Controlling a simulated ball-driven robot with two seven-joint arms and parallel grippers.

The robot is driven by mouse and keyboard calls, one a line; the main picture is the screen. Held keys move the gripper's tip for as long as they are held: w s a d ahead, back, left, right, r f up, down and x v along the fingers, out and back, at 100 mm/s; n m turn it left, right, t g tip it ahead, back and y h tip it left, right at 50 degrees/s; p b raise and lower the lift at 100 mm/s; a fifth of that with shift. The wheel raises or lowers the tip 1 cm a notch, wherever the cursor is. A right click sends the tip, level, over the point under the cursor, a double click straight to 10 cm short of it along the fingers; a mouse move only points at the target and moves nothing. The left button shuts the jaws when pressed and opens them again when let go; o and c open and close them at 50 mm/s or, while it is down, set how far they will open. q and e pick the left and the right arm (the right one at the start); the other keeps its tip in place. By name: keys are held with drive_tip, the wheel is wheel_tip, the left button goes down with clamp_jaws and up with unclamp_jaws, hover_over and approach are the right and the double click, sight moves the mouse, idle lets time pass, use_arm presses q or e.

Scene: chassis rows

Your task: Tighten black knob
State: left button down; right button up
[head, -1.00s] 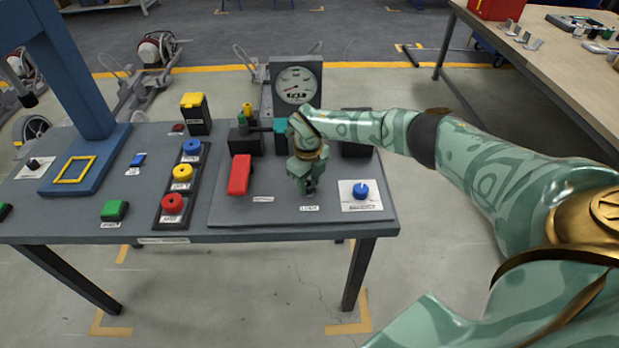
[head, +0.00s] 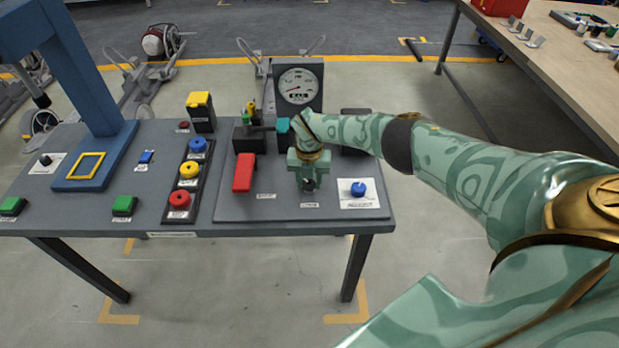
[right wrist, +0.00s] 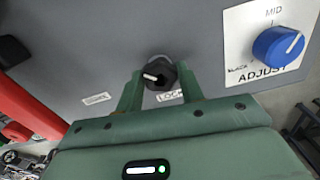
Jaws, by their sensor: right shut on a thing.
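The black knob (right wrist: 158,75) has a white pointer line and sits on the grey panel above a small label that reads like "LOCK". In the right wrist view it is between the two green fingers of my right gripper (right wrist: 160,88), which is shut on it. In the head view my right gripper (head: 308,184) points down at the panel, and only a small dark part of the knob shows there. My left gripper is not in view.
A blue knob (head: 358,189) on a white "ADJUST" plate (right wrist: 235,45) is right of the gripper. A red block-like handle (head: 243,173) is to its left. A dial gauge (head: 298,84) stands behind. Red, yellow and blue buttons (head: 189,170) line up further left.

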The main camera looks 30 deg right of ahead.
sight(309, 181)
drive_tip(key=shift+w+r+m+p, duration=0.2)
drive_tip(key=shift+r+m+p, duration=0.1)
drive_tip(key=shift+m, duration=0.8)
drive_tip(key=shift+d, duration=0.1)
drive_tip(key=o, duration=0.8)
drive_tip(key=shift+c, duration=0.2)
drive_tip(key=shift+o, duration=1.2)
drive_tip(key=shift+s+f, duration=0.15)
wheel_tip(309, 181, up, 7)
drive_tip(key=p, duration=0.4)
drive_tip(key=shift+f, duration=0.2)
wheel_tip(309, 181, up, 10)
drive_tip(key=p, duration=0.2)
drive_tip(key=shift+f+p, duration=0.15)
drive_tip(key=shift+p, duration=0.15)
